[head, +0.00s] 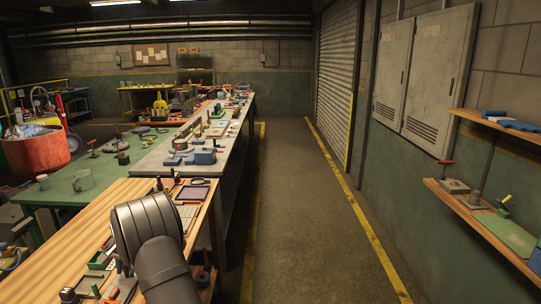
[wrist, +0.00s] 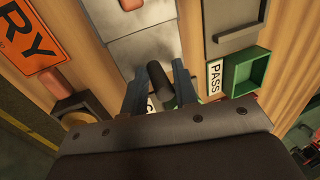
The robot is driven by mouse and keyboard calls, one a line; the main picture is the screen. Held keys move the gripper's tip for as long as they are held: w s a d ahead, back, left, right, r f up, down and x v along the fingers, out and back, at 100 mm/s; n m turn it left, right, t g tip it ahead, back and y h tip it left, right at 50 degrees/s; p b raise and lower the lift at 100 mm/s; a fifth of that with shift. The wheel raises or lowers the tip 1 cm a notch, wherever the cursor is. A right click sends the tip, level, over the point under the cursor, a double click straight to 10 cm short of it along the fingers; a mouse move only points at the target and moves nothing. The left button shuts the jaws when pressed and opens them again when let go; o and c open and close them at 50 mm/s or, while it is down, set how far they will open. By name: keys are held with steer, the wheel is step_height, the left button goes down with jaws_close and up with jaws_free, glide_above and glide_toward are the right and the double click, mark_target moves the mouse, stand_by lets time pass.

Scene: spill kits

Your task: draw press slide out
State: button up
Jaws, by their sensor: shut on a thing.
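My gripper (wrist: 165,70) shows in the wrist view, its two blue-grey fingers on either side of a dark cylindrical handle (wrist: 161,95). The fingers are shut on this handle. A grey metal plate (wrist: 148,52), which may be part of the press slide, lies just beyond the fingertips. I cannot tell how far the slide is out, as the gripper body hides the lower part. In the head view my own arm covers this part of the wooden bench, and the gripper and handle cannot be made out there.
In the wrist view an orange sign (wrist: 35,38) lies at left, a green open box (wrist: 246,70) and a PASS label (wrist: 215,77) at right. In the head view the wooden bench (head: 65,235) holds several small items, and the aisle (head: 310,210) at right is clear.

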steer(key=shift+w+a+r, duration=0.2)
steer(key=shift+a, duration=0.1)
steer(key=o, duration=0.8)
steer(key=shift+o, duration=0.2)
steer(key=shift+d+f, duration=0.1)
steer(key=shift+d, duration=0.1)
steer(key=v, duration=0.7)
steer(key=shift+d+f, duration=0.1)
steer(key=shift+f, duration=0.05)
